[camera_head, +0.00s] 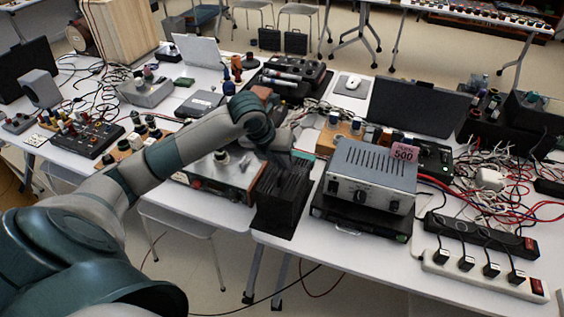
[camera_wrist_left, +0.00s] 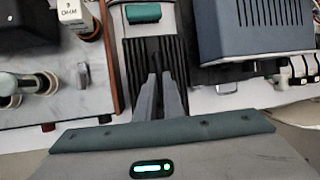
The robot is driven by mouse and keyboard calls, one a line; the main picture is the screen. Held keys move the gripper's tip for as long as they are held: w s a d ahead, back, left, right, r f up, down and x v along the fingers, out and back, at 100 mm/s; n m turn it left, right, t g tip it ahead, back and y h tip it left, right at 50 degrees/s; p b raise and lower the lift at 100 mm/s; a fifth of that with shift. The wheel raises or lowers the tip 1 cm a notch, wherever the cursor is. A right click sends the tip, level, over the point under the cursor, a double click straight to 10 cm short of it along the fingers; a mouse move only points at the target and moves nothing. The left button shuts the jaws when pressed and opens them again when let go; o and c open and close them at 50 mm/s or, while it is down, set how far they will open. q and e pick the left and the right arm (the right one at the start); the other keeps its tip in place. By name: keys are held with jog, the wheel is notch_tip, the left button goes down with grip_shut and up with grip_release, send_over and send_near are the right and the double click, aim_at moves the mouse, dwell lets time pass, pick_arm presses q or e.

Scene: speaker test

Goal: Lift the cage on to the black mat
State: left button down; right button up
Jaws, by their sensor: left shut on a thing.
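A black ribbed box (camera_head: 284,188), which I take to be the cage, is at the front edge of the table, between two metal-cased devices. It also shows in the left wrist view, with upright ribs (camera_wrist_left: 137,62). My left gripper (camera_head: 290,158) reaches it from behind and above in the head view. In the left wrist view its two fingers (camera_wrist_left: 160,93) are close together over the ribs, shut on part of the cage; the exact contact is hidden. I cannot pick out the black mat with certainty. My right gripper is not in view.
A wood-sided amplifier (camera_head: 218,180) is close on the left. A grey metal amplifier (camera_head: 365,185) tagged 500 stands close on the right, on a black unit (camera_head: 362,219). Cables and power strips (camera_head: 478,272) crowd the right side. Little table is free.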

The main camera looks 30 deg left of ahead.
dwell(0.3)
pick_arm(q)
jog(key=shift+a+f+b, duration=0.15)
jog(key=shift+f+b, duration=0.35)
dwell(0.4)
jog(key=c, duration=1.8)
grip_release()
jog(key=shift+f, duration=0.1)
jog(key=shift+a+f, duration=0.1)
